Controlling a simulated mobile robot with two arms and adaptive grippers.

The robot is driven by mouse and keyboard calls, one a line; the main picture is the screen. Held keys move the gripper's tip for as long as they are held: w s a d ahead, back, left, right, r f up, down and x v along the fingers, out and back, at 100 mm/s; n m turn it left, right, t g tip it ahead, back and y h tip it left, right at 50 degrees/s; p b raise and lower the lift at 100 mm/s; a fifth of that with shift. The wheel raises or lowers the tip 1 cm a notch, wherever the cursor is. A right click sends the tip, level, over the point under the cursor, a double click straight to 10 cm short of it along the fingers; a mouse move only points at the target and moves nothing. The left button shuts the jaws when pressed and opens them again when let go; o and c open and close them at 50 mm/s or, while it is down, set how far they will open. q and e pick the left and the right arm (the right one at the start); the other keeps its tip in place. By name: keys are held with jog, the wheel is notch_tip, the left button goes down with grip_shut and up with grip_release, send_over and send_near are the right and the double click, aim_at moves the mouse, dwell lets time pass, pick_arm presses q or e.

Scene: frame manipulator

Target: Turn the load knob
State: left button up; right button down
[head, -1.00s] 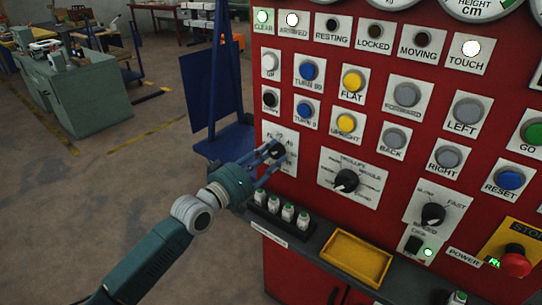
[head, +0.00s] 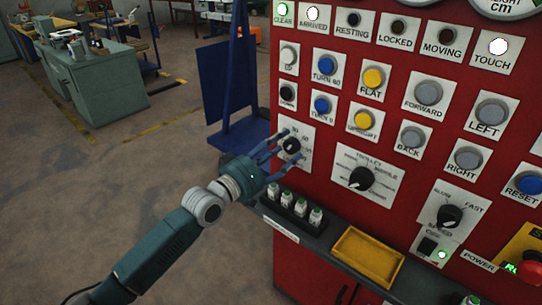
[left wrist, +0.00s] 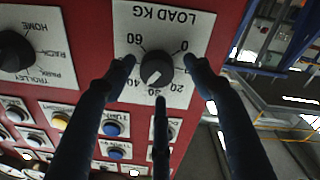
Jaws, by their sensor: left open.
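The load knob (head: 291,146) is a round black knob on a white plate at the left edge of the red panel. In the left wrist view the knob (left wrist: 157,68) shows upside down under the words LOAD KG, with a scale from 0 to 60. A light mark on it seems to face the 30 to 40 side. My left gripper (head: 290,145) is open, its three dark blue fingers spread around the knob. In the left wrist view the fingertips (left wrist: 158,72) stand apart from the knob's sides. My right gripper is in neither view.
The trolley knob (head: 360,178) and several push buttons sit close by on the panel. Below is a ledge with small white-and-green bottles (head: 296,206) and a yellow tray (head: 368,256). A blue upright frame (head: 227,95) stands left of the panel.

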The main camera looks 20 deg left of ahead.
pick_arm(q)
jog(key=v, duration=1.1)
jog(key=shift+a, duration=0.15)
jog(key=shift+s, duration=0.15)
jog(key=w+d+p, duration=0.1)
jog(key=w+p, duration=0.2)
jog(key=p, duration=0.2)
jog(key=w+d+m+y+p, duration=0.1)
jog(key=w+d+p, duration=0.1)
jog(key=w+p, duration=0.2)
jog(key=w+d+m+p, duration=0.1)
jog(key=w+d+p, duration=0.1)
jog(key=w+p, duration=0.2)
jog(key=shift+d+y+p, duration=0.15)
jog(key=shift+y+p, duration=0.15)
jog(key=shift+p, duration=1.25)
